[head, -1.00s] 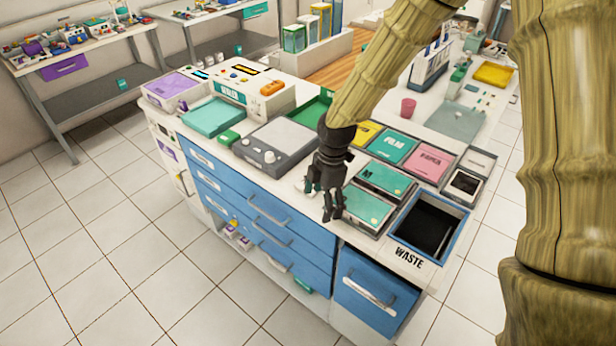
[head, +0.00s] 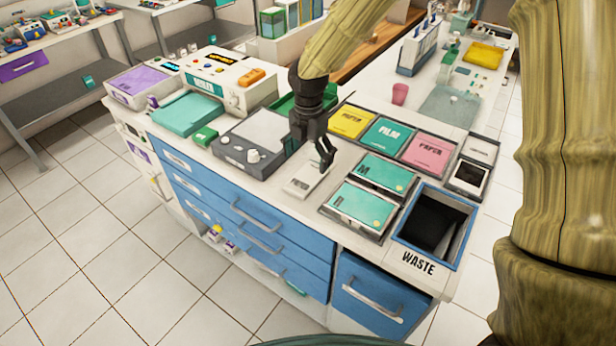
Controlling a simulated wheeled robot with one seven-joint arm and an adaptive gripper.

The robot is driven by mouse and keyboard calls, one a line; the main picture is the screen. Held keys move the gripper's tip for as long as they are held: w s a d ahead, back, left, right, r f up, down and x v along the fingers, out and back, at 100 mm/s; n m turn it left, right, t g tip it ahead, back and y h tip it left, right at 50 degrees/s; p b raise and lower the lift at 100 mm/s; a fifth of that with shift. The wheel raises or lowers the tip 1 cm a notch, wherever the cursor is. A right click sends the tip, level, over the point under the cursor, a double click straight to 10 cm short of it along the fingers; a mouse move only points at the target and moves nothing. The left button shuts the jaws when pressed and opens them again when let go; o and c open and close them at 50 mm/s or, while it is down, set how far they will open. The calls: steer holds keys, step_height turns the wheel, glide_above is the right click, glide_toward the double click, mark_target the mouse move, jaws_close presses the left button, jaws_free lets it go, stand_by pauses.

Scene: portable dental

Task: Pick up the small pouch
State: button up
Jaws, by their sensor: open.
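Two teal pouches lie in the compartments of a grey tray (head: 325,208) on the counter. The rear teal pouch (head: 383,171) bears a letter like M; the front teal pouch (head: 361,205) has a letter too blurred to read. I cannot tell surely which is the small one. My gripper (head: 322,156) is open and empty, pointing down above the counter. It appears left of both teal pouches, apart from them, over a flat white item (head: 304,185) with a small dark label.
Yellow (head: 351,120), teal film (head: 386,136) and pink (head: 427,153) packs lie behind. The blue-rimmed waste bin (head: 433,222) opens at right. A grey device with knobs (head: 252,143) stands left of my gripper. The sealer (head: 228,80) is farther back.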

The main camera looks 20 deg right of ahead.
mark_target(308, 176)
steer(key=shift+s+f, duration=0.2)
steer(key=shift+f, duration=0.2)
steer(key=f, duration=0.2)
steer(key=f+p, duration=0.1)
steer(key=shift+s+a+f, duration=0.1)
steer(key=shift+s+a, duration=0.1)
steer(key=shift+s, duration=0.05)
steer(key=shift+f, duration=0.65)
steer(key=c, duration=1.1)
